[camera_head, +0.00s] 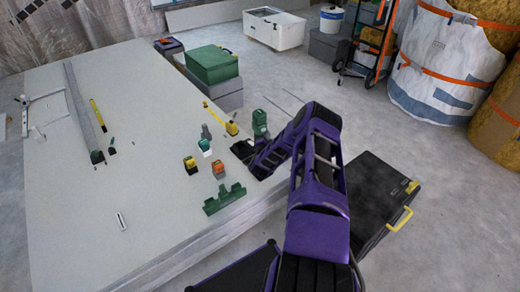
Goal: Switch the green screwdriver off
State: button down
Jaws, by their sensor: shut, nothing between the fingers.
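A green upright tool (260,124), which looks like the green screwdriver, stands at the right edge of the panel stack, just behind my gripper. Its switch is too small to make out. My gripper (243,150) is low over the right part of the panel top, at the end of my purple and black arm. It is shut and empty, in front and left of the green tool. I cannot tell whether it touches anything. Part of the panel edge is hidden behind my arm.
On the panel stack (150,205) are a green rack (225,198), an orange-topped block (218,168), a yellow-topped block (190,164), a teal-and-white item (205,146) and a yellow tool (222,117). A black case (375,200) is right of my arm.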

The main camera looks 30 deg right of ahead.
jog(key=s+p, duration=0.2)
jog(key=s, duration=0.4)
jog(key=shift+d, duration=0.2)
dwell(0.5)
